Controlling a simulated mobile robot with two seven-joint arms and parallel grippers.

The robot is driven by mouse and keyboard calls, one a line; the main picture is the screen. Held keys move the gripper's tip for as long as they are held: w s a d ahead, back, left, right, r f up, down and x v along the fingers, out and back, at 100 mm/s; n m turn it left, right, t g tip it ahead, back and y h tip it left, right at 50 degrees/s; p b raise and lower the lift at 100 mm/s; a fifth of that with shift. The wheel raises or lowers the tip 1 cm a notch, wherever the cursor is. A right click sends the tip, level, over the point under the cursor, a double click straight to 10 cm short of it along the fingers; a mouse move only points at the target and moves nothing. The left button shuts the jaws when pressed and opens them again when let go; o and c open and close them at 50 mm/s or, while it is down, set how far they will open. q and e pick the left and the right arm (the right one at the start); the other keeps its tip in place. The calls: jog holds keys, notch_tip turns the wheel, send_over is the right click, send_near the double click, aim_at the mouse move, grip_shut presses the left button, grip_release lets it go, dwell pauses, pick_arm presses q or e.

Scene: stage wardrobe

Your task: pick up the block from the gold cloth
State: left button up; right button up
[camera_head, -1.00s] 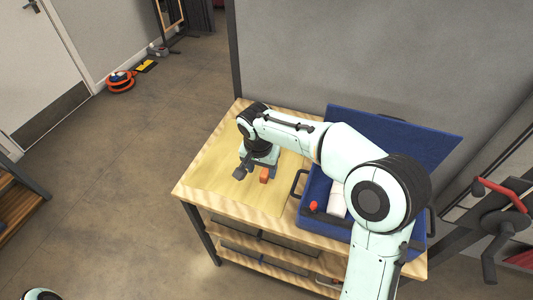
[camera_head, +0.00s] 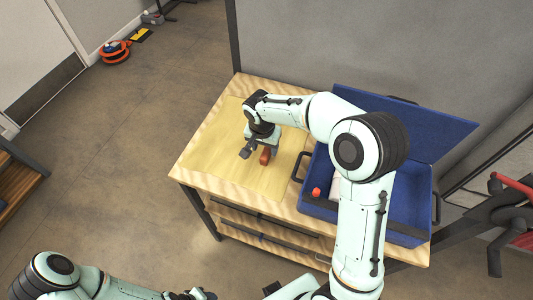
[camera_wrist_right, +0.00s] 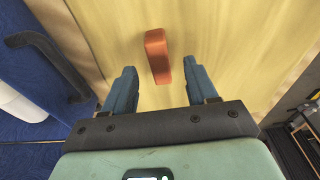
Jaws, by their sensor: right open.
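An orange-red block (camera_head: 265,156) lies on the gold cloth (camera_head: 220,155) on the wooden table. In the right wrist view the block (camera_wrist_right: 157,56) lies just beyond the fingertips, roughly centred between them and lengthwise with the fingers. My right gripper (camera_head: 258,149) is over the cloth beside the block, and its wrist hides part of the cloth. My left gripper (camera_head: 192,295) is low at the bottom edge of the head view, partly cut off, clear of the table.
An open blue case (camera_head: 410,212) stands on the table to the right of the cloth, with a small red object (camera_head: 316,192) and white material inside. Its black handle (camera_head: 300,166) sticks out towards the cloth. The cloth's left part is clear.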

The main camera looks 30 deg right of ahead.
aim_at(266, 151)
jog(key=f, duration=0.3)
jog(key=w+d+f, duration=0.1)
jog(key=f, duration=0.1)
jog(key=shift+d+p, duration=0.1)
jog(key=shift+p, duration=0.2)
jog(key=shift+r, duration=0.1)
jog(key=c, duration=1)
jog(key=shift+c, duration=0.2)
jog(key=shift+r, duration=0.15)
